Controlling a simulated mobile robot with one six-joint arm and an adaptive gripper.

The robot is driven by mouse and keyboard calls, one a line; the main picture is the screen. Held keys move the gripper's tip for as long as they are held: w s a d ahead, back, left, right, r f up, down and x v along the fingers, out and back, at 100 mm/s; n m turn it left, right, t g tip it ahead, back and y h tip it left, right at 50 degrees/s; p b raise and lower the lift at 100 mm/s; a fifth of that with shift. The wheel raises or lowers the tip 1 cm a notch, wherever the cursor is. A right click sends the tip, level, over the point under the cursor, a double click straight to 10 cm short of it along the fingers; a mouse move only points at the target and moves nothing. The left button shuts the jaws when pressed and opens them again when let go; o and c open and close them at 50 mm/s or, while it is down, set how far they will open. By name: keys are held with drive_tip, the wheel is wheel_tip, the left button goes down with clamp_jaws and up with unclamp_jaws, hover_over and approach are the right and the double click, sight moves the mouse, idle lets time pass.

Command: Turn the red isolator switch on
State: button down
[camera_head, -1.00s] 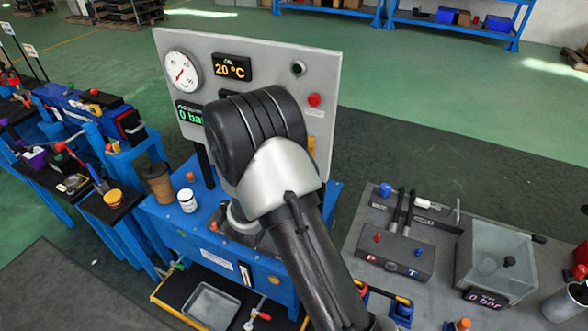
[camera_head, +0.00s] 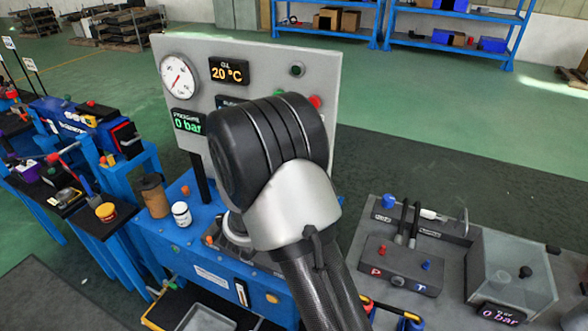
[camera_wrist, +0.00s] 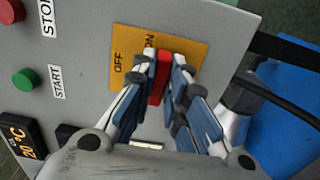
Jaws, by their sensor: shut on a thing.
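The red isolator switch handle (camera_wrist: 161,76) shows in the wrist view on a yellow plate (camera_wrist: 190,47) marked OFF and ON. The plate is on the grey control panel (camera_wrist: 85,85). My gripper (camera_wrist: 158,82) has its fingers on either side of the handle and is shut on it. The handle's upper end in this picture lies close to the ON mark, and OFF is to its left. The fingers partly cover the handle and plate. In the head view my arm hides the switch and gripper in front of the panel (camera_head: 320,75).
A red stop button (camera_wrist: 23,80) and a green start button (camera_wrist: 52,107) are on the panel. A black cable (camera_wrist: 275,97) and connector pass close to the fingers. A brown container (camera_head: 154,196) and a white jar (camera_head: 181,214) stand on the blue bench.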

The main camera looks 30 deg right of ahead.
idle(0.4)
drive_tip(key=c, duration=1.6)
unclamp_jaws()
drive_tip(key=v, duration=1.2)
